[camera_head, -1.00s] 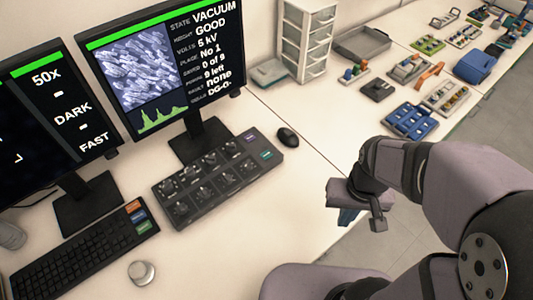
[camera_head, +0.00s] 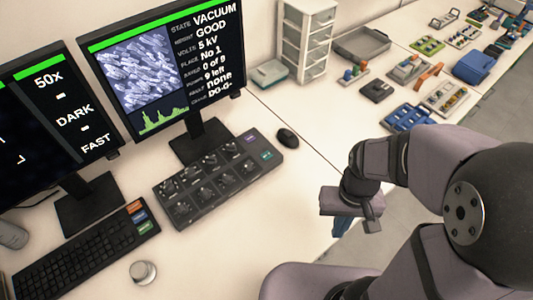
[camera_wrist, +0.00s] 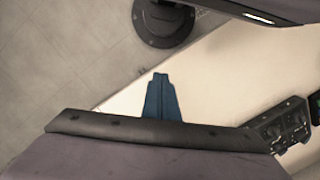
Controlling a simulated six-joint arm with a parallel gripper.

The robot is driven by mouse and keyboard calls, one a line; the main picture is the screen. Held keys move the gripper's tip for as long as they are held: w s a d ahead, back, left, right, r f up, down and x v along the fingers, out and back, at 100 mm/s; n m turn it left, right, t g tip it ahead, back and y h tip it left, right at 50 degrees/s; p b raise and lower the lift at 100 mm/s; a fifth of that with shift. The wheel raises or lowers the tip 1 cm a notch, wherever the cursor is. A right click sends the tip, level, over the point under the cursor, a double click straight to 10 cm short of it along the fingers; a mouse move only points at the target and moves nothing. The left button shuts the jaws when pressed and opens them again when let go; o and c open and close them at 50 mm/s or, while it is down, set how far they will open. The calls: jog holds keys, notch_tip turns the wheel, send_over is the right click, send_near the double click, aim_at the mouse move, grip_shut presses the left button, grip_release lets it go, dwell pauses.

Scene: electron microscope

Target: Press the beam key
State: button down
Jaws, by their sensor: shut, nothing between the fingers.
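The black keyboard (camera_head: 85,254) has orange (camera_head: 134,207), blue (camera_head: 139,215) and green (camera_head: 145,227) keys at its upper right end. The black control panel (camera_head: 218,177) with several knobs carries a purple key (camera_head: 248,138) and a green key (camera_head: 267,155) at its right end. Their labels are too small to read, so I cannot tell which is the beam key. My gripper (camera_head: 339,228) is above the right edge of the desk, right of the panel and apart from all keys. In the wrist view its blue fingers (camera_wrist: 160,83) are shut and empty.
Two monitors (camera_head: 165,70) stand behind the keyboard and panel. Drawers (camera_head: 306,40) and trays stand at the back. The desk between panel and gripper is clear.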

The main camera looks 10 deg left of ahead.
jog(key=a+f+g, duration=0.1)
jog(key=f, duration=0.1)
notch_tip(320, 180, up, 4)
jog(key=m+t+y+p, duration=0.2)
jog(key=m+t+y, duration=0.6)
jog(key=m, duration=0.8)
send_over(270, 157)
jog(key=shift+f+b, duration=0.1)
jog(key=shift+b, duration=0.2)
jog(key=shift+g, duration=0.3)
notch_tip(270, 157, down, 7)
jog(key=b, duration=0.5)
jog(key=shift+f, duration=0.15)
jog(key=shift+f+b, duration=0.7)
jog(key=shift+b, duration=0.25)
